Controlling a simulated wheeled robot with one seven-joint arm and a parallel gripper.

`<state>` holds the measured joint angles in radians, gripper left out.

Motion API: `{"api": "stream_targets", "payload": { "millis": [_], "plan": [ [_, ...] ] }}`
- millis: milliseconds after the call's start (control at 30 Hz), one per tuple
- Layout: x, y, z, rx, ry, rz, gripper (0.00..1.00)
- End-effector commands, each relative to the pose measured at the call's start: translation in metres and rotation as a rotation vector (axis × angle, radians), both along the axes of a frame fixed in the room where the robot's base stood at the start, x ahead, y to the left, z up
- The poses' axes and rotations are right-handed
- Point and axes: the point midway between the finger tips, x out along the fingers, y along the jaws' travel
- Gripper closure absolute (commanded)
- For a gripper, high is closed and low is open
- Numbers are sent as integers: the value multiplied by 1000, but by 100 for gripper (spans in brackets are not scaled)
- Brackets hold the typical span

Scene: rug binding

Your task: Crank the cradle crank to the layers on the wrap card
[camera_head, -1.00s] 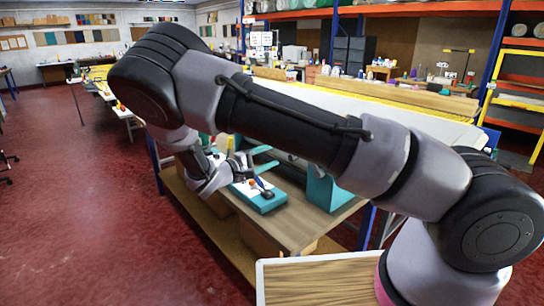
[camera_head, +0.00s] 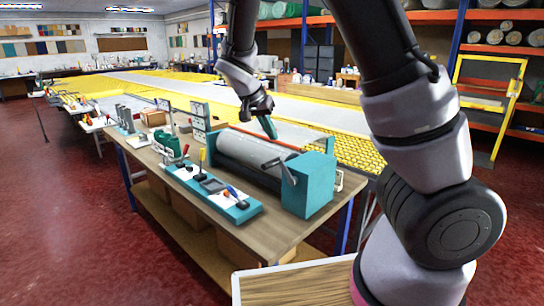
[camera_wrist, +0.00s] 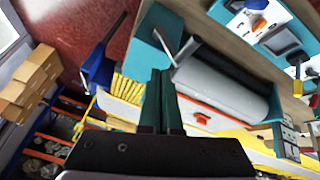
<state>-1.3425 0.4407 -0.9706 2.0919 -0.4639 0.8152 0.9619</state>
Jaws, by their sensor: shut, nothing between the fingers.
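The cradle is a grey roll (camera_head: 250,150) between teal end blocks on the workbench. The cradle crank (camera_head: 287,172), a dark arm with a handle, is on the face of the near teal end block (camera_head: 315,185). In the wrist view the crank (camera_wrist: 168,45) shows beside its teal block (camera_wrist: 148,50). My gripper (camera_head: 269,127) is above and behind the roll, apart from the crank. Its fingers (camera_wrist: 161,95) are shut and empty.
A teal control panel (camera_head: 240,211) with red, yellow and blue levers lies along the bench's front. The wooden bench top (camera_head: 262,237) is bare near the right front corner. A long yellow-edged table (camera_head: 150,80) stands behind.

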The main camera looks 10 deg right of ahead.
Motion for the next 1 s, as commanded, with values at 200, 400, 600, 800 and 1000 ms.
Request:
{"api": "stream_targets", "payload": {
  "millis": [200, 400, 600, 800, 1000],
  "plan": [
    [-1, -13, 24, 346, -108, -220, 100],
    [1, -17, 26, 422, -132, -277, 100],
    [9, -22, 4, 415, -131, -280, 100],
    [20, -26, -27, 415, -131, -279, 100],
    [32, -29, -59, 415, -130, -278, 100]
  ]
}}
